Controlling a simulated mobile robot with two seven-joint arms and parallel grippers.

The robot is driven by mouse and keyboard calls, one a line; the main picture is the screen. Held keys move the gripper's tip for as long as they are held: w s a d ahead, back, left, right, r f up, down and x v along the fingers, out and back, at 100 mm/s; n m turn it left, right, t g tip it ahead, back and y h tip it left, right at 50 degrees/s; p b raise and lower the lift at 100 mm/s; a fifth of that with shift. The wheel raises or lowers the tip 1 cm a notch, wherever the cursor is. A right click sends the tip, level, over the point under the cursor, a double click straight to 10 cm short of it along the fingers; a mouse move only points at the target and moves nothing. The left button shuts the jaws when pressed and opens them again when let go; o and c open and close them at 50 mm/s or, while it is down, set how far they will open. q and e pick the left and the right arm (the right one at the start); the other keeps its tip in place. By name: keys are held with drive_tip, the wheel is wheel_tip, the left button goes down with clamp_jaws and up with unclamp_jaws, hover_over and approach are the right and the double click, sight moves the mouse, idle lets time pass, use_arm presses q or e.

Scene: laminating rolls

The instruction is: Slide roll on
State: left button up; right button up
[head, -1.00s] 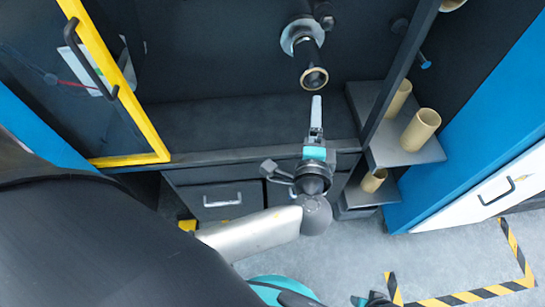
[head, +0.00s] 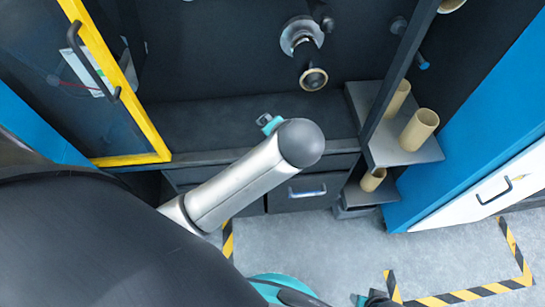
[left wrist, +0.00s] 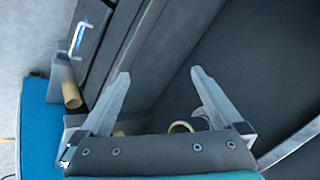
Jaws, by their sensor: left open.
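A tan-rimmed ring (head: 313,79) faces out at the front end of a dark bar on the back wall. A pale round flange (head: 302,36) sits behind it. I cannot tell whether the ring is a roll's end. Tan rolls stand on the right-hand shelves: an upright one (head: 419,130), one behind it (head: 398,98) and a lower one (head: 373,180). My left gripper is mostly hidden behind its own arm in the head view, left of and below the ring. In the left wrist view my left gripper (left wrist: 160,73) is open, with nothing between its fingers.
A yellow-framed door (head: 132,95) stands at the left. A dark divider (head: 399,75) separates the bar from the shelves (head: 415,152). A drawer (head: 290,194) is below the ledge. A tan roll (left wrist: 71,95) shows in the left wrist view. The ledge's left half is clear.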

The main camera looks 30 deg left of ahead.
use_arm(q)
drive_tip(key=s+d+r+n+g+h, duration=0.1)
drive_tip(key=s+d+r+n+h, duration=0.1)
drive_tip(key=s+h, duration=0.3)
drive_tip(key=shift+s+d+n+p, duration=0.4)
drive_tip(key=shift+s+n, duration=0.3)
drive_tip(key=shift+s, duration=0.2)
drive_tip(key=shift+d, duration=0.1)
